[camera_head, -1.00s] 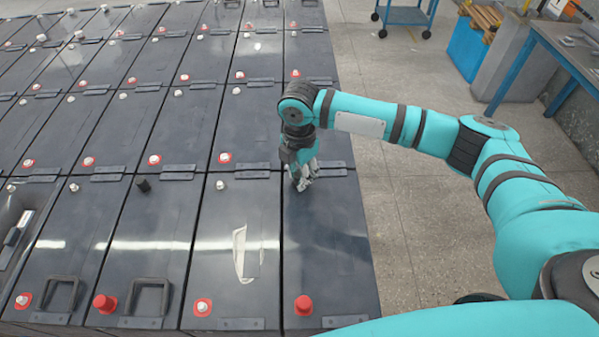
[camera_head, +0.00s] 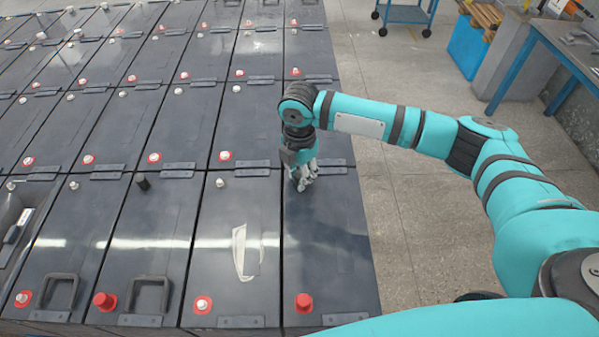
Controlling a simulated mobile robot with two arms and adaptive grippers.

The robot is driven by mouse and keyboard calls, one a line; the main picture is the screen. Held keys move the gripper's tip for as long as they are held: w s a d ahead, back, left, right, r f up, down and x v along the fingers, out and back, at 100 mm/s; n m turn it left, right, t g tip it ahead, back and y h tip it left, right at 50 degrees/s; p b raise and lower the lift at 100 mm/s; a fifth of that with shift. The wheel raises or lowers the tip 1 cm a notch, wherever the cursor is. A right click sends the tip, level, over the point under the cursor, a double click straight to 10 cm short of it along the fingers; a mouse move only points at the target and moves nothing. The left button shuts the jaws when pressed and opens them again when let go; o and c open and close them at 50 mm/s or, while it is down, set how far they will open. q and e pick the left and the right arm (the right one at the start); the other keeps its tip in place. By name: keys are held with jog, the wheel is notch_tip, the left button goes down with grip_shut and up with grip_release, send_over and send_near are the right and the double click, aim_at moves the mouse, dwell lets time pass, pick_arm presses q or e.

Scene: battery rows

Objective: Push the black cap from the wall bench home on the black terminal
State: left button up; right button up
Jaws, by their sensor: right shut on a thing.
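A red cap (camera_head: 304,303) stands at the near end of the same battery. My left gripper is not in view.
Rows of dark batteries fill the left and middle. Another black cap (camera_head: 143,182) stands two batteries to the left; a bare terminal (camera_head: 220,183) is on the battery between. A blue bench (camera_head: 560,55) and blue trolley (camera_head: 405,15) stand at the back right. The floor (camera_head: 400,210) alongside is clear.

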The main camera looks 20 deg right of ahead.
jog(key=o, duration=1.3)
jog(key=shift+o, duration=0.2)
jog(key=shift+r+p, duration=3.5)
jog(key=shift+p, duration=0.45)
